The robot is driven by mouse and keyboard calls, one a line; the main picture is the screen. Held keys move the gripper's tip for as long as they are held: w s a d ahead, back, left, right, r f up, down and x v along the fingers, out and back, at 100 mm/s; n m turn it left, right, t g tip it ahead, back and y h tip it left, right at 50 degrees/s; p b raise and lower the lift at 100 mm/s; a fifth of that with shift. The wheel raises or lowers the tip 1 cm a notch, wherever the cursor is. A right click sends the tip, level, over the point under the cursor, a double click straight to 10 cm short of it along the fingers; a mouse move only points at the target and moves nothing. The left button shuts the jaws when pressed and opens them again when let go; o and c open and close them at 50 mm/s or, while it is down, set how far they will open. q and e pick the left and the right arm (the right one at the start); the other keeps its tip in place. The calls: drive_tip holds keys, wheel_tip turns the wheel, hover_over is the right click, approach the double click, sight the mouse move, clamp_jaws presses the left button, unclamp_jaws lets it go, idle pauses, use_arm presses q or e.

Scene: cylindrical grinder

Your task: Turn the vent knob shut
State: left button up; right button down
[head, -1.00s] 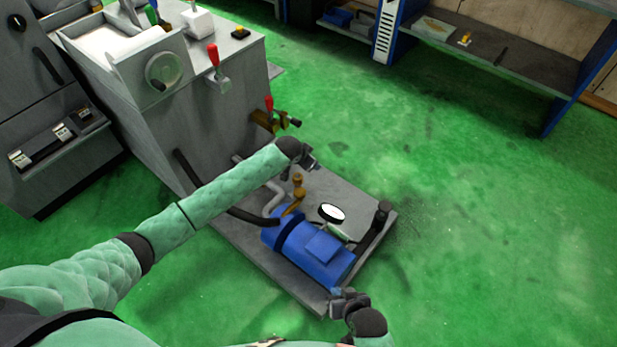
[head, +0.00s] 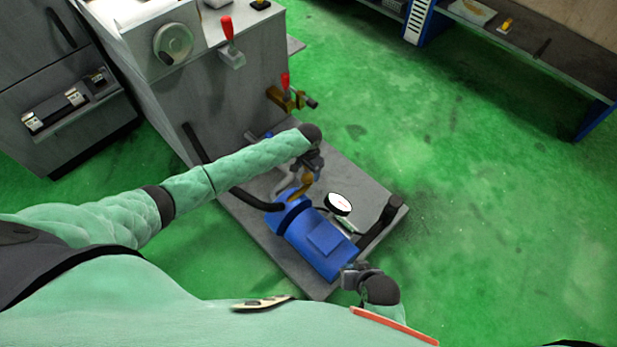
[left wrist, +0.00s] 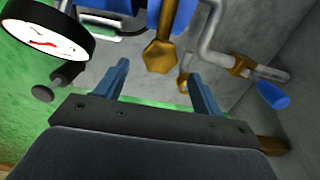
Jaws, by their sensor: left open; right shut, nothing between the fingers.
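In the left wrist view the faceted brass knob (left wrist: 160,57) shows between and beyond the fingertips. My left gripper (left wrist: 160,78) is open, with a finger on either side of the knob's line; I see no clear contact. In the head view my left gripper (head: 309,163) is above the brass pipe and partly hides the knob. My right gripper (head: 352,275) is shut and empty beside the pump's near end.
A round white gauge (head: 338,204) stands right of the knob and is close in the left wrist view (left wrist: 45,38). A blue valve handle (left wrist: 272,95) is to the right there. The grey machine (head: 235,85) stands behind; green floor (head: 450,200) is free at right.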

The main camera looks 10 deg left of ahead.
sight(308, 178)
use_arm(q)
drive_tip(key=shift+f, duration=3.1)
use_arm(e)
drive_tip(key=shift+f, duration=0.4)
use_arm(q)
drive_tip(key=shift+c, duration=0.5)
use_arm(e)
drive_tip(key=shift+s, duration=0.1)
